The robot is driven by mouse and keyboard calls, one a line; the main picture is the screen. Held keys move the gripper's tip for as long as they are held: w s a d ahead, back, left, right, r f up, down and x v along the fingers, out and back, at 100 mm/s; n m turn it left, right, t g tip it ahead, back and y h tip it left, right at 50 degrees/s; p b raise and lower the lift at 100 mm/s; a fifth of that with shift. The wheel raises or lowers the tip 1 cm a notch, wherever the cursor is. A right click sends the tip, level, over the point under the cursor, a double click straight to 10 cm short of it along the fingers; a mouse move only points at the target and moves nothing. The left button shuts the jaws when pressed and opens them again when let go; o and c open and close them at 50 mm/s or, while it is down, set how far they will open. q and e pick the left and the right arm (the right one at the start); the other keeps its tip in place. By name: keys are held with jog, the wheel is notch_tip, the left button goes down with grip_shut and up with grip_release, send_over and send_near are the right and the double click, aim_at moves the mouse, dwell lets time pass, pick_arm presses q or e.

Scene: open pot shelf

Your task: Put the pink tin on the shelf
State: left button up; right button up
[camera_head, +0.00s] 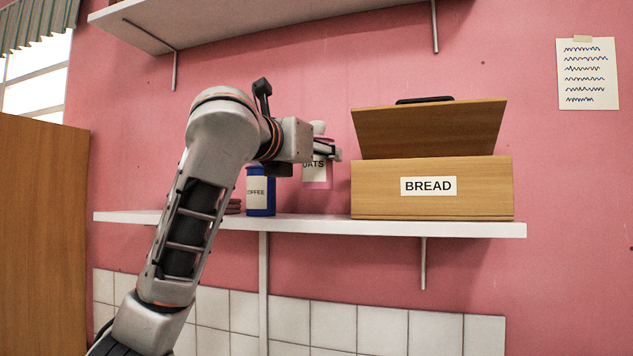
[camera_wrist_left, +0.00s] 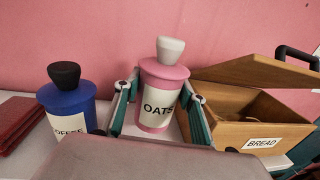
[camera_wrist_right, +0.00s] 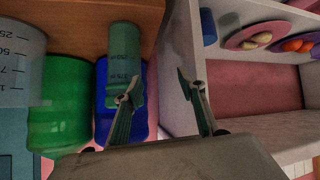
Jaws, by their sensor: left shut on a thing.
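The pink tin, labelled OATS and with a pale knob on its lid, is at the middle of the head view (camera_head: 318,183) and of the left wrist view (camera_wrist_left: 155,118). My left gripper (camera_head: 326,150) is shut on it, with a finger on either side in the left wrist view (camera_wrist_left: 158,103). The tin is upright, its bottom a little above the white shelf (camera_head: 320,227), between the blue tin and the bread box. My arm hides part of it in the head view. My right gripper (camera_wrist_right: 158,95) is open and empty, seen only in its wrist view.
A blue COFFEE tin (camera_head: 261,197) stands left of the pink tin. The wooden BREAD box (camera_head: 375,195), lid raised, stands to the right. Reddish stacked items (camera_wrist_left: 18,120) lie further left. Near my right gripper are green (camera_wrist_right: 62,110) and blue (camera_wrist_right: 103,75) containers.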

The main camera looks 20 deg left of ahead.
aim_at(310, 180)
pick_arm(q)
jog(key=shift+f, duration=0.65)
notch_tip(310, 180, down, 3)
jog(key=shift+f, duration=0.3)
pick_arm(e)
jog(key=shift+w+d, duration=0.1)
jog(key=shift+d, duration=0.25)
pick_arm(q)
jog(key=o, duration=1.3)
jog(key=shift+f, duration=0.15)
jog(key=shift+c, duration=0.2)
pick_arm(e)
jog(key=shift+a, duration=0.2)
